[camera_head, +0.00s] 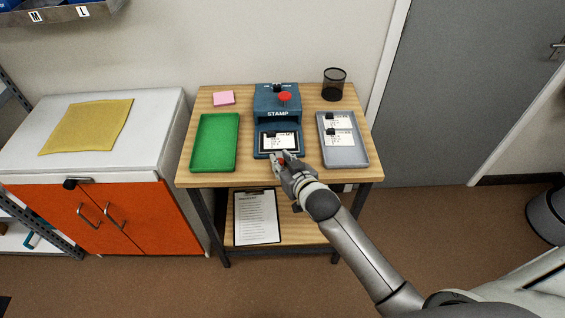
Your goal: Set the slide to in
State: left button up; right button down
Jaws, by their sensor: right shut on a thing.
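The blue stamp machine (277,104) stands at the middle of the wooden table, with a red knob (285,97) on top. Its slide (262,143) is a dark tray with a white card (279,142) on it, lying in front of the machine's body on the blue base, so it shows as out. My right gripper (281,159) is at the slide's front edge and shut on its handle. A bit of red shows between the fingers; the rest of the handle is hidden. My left gripper is not in view.
A green tray (205,145), empty, lies left of the machine. A grey tray (349,159) with cards lies to the right. A pink pad (224,98) and a black mesh cup (334,84) stand at the back. A clipboard (257,217) lies on the lower shelf.

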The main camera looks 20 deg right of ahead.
aim_at(281, 140)
jog(key=w+d, duration=0.1)
jog(key=w, duration=0.2)
jog(key=w+d+b, duration=0.1)
jog(key=w, duration=0.3)
jog(key=w+d, duration=0.1)
jog(key=w, duration=0.2)
jog(key=shift+w+f+b, duration=0.2)
jog(key=shift+b, duration=0.15)
jog(key=shift+w+d, duration=0.1)
jog(key=shift+w, duration=0.15)
jog(key=shift+r, duration=0.2)
jog(key=c, duration=1.5)
grip_release()
jog(key=shift+c, duration=0.2)
jog(key=shift+o, duration=1.1)
jog(key=shift+w+f, duration=0.1)
jog(key=shift+w, duration=0.15)
jog(key=shift+s, duration=0.1)
